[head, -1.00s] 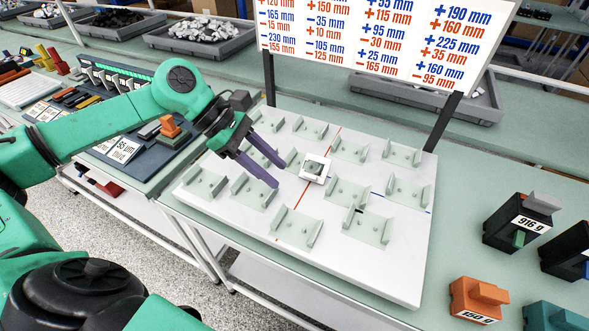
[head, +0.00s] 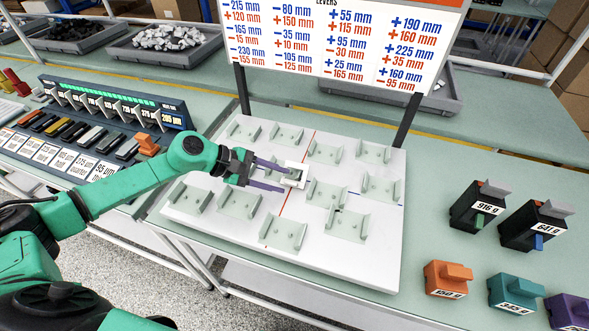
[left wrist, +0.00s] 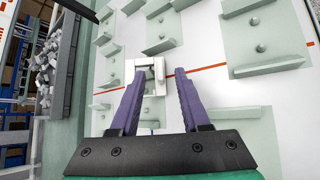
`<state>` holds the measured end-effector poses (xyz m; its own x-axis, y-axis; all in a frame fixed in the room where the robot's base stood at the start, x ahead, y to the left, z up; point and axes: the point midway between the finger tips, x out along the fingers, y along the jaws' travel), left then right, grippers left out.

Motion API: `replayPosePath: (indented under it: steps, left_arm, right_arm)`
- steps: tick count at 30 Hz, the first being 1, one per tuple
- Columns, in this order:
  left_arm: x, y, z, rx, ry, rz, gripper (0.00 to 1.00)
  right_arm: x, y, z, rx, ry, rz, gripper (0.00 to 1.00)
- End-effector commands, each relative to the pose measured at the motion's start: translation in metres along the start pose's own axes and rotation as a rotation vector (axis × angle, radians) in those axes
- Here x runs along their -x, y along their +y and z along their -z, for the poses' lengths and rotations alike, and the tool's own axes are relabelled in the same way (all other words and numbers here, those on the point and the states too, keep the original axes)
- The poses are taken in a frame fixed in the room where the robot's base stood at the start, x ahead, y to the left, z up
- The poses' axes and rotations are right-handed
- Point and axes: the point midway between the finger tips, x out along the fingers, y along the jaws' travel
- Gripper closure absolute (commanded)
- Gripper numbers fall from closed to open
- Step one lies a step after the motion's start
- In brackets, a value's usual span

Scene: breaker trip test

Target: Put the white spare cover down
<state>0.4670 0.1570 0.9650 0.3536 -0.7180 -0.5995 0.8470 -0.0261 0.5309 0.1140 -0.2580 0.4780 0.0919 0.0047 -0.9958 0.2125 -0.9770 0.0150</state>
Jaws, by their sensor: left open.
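The white spare cover (head: 299,167), a small square frame with an opening, is at the middle of the white board (head: 375,240), near the crossing of the red and blue lines. It also shows in the left wrist view (left wrist: 150,124), partly behind the fingers. My left gripper (head: 288,182) is open, its purple fingers pointing right with the tips at the cover. In the left wrist view the fingers (left wrist: 160,76) stand apart, the left one overlapping the cover. I cannot tell whether they touch it. My right gripper is not in view.
Several pale green brackets (head: 283,232) surround the cover on the board. A sign with numbers (head: 345,45) stands behind on dark posts. Weighted blocks, including an orange one (head: 447,278), sit at the right. A dark rack of labelled pieces (head: 110,120) is at the left.

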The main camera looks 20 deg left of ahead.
Motion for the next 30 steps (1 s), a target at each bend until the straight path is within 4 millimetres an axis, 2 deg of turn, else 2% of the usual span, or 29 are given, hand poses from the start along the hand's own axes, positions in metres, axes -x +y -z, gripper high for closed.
replayPosePath:
  steps: [1, 2, 6, 11, 12, 14, 15, 16, 30]
  left_arm:
    - [-0.005, 0.005, -0.009, 0.002, -0.006, 0.0, 0.54]
    - [-0.011, 0.004, -0.009, 0.001, -0.005, 0.001, 0.54]
    - [-0.032, 0.001, -0.003, 0.001, -0.001, -0.001, 0.54]
    - [-0.034, -0.001, -0.001, 0.0, 0.0, 0.0, 0.54]
    - [-0.034, -0.001, -0.001, 0.0, 0.0, 0.0, 0.58]
    - [-0.034, -0.001, -0.001, 0.0, 0.0, 0.0, 0.8]
    - [-0.034, -0.001, -0.001, 0.0, 0.0, 0.0, 0.96]
    - [-0.034, -0.001, -0.001, 0.0, 0.0, 0.0, 1.0]
    - [-0.028, 0.004, -0.006, -0.002, -0.001, -0.002, 1.0]
  right_arm:
    - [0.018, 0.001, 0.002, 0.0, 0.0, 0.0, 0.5]
    - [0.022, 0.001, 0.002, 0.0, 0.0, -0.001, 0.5]
    - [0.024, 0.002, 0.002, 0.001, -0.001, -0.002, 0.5]
    - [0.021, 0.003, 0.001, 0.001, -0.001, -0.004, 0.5]
    - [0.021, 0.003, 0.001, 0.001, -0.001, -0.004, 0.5]
    - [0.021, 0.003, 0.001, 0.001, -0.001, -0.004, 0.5]
    - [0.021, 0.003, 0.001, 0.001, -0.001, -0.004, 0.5]
    - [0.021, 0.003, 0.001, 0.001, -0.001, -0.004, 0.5]
    - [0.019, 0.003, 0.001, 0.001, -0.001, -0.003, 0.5]
